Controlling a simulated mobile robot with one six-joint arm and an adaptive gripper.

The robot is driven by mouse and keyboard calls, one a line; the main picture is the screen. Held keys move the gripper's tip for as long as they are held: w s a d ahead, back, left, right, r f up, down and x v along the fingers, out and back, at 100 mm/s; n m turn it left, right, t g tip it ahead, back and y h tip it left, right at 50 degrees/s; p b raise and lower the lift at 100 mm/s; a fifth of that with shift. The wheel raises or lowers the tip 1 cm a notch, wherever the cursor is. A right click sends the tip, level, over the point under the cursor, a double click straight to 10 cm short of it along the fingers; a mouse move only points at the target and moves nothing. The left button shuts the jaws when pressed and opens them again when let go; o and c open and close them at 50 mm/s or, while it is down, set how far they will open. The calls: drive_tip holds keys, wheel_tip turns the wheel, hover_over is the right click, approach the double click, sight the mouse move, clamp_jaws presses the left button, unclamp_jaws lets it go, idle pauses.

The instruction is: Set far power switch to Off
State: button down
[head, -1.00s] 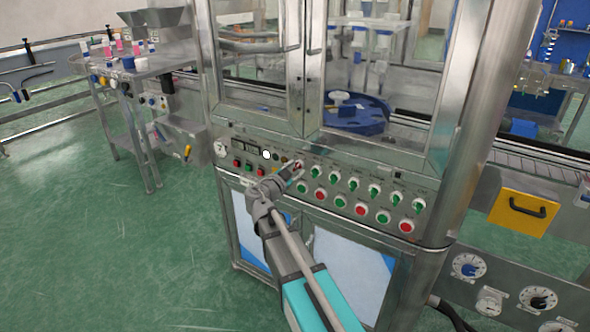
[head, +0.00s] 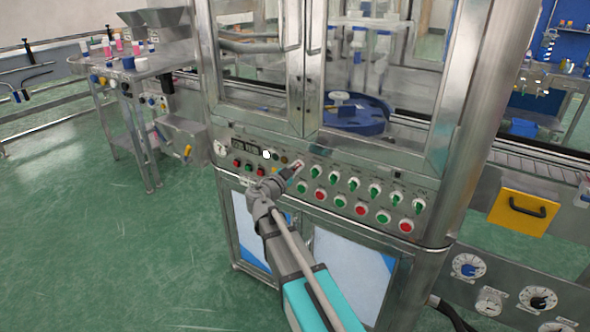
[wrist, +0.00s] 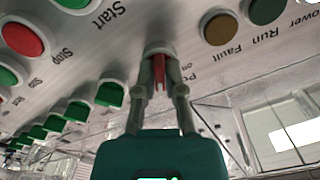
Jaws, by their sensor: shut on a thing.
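The power switch (wrist: 159,72) is a red-handled rotary knob on a pale round base, with a partly hidden label beside it in the wrist view. Its red handle points along my gripper's axis in that view. My gripper (wrist: 158,63) has its two fingers on either side of the red handle, shut on it. In the head view my gripper (head: 295,168) reaches the left end of the panel's upper switch row and hides most of this knob. The other switches in that row have green handles (head: 353,184).
Start and Stop buttons, green and red (wrist: 22,40), sit close beside the switch. Indicator lamps (wrist: 220,28) lie on its other side. Glass doors (head: 375,75) stand above the panel. Open green floor (head: 110,250) lies to the left.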

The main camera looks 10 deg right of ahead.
drive_tip(key=shift+n, duration=0.3)
drive_tip(key=n, duration=1.1)
idle(0.4)
drive_tip(key=c, duration=0.7)
unclamp_jaws()
drive_tip(key=shift+c, duration=0.2)
drive_tip(key=v, duration=1.2)
